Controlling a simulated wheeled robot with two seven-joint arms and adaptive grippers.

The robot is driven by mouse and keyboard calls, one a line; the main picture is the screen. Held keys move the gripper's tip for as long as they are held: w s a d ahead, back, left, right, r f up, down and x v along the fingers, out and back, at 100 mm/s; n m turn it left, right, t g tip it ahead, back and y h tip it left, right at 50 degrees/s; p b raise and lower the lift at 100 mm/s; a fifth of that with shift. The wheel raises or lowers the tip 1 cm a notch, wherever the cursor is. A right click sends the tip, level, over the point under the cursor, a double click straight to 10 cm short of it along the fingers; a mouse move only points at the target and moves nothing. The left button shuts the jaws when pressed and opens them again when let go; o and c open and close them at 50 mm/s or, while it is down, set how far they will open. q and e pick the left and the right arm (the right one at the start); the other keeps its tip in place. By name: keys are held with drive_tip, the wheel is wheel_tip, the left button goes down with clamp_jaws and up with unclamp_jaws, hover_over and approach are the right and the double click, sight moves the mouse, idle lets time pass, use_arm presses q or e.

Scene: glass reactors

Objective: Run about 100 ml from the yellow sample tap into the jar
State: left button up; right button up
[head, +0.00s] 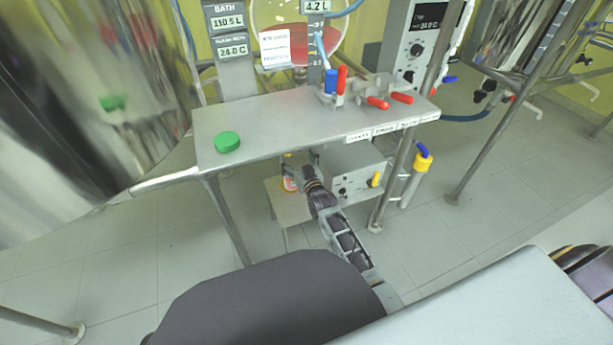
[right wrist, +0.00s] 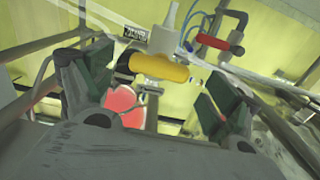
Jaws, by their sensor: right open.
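My right gripper (head: 303,176) reaches under the front of the grey shelf and is open. In the right wrist view its two dark green finger pads (right wrist: 152,92) stand apart, with a yellow tap handle (right wrist: 160,68) ahead between them; I see no contact. The handle lies roughly crosswise. In the head view the tap is mostly hidden under the shelf. A small jar (head: 290,184) with a reddish look stands on a low stool beside the gripper, partly covered by it; its fill level cannot be read. A green lid (head: 227,142) lies on the shelf. My left gripper is not in view.
The grey shelf (head: 270,115) is above my right gripper. A grey box (head: 355,171) is close on its right. Red-handled valves (head: 378,103) stand on the shelf. The stool (head: 271,196) is below. A large steel vessel (head: 90,110) fills the left.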

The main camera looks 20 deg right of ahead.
drive_tip(key=s, duration=0.9)
drive_tip(key=shift+s+d, duration=0.15)
drive_tip(key=shift+s, duration=0.05)
idle(0.7)
wheel_tip(320, 180, down, 5)
drive_tip(key=g, duration=0.3)
drive_tip(key=s+a+n+g+y, duration=0.15)
drive_tip(key=s+a+g, duration=0.25)
drive_tip(key=s, duration=0.4)
drive_tip(key=s+a+g+y, duration=0.2)
drive_tip(key=s+a+g, duration=0.15)
drive_tip(key=s, duration=0.55)
use_arm(q)
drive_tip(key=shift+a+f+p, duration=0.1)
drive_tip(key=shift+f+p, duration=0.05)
drive_tip(key=shift+p, duration=0.45)
use_arm(e)
drive_tip(key=s+f+g, duration=0.2)
drive_tip(key=s+f, duration=0.5)
drive_tip(key=s, duration=0.4)
drive_tip(key=shift+a+f+h, duration=0.2)
drive_tip(key=shift+h, duration=0.15)
drive_tip(key=shift+s+f, duration=0.1)
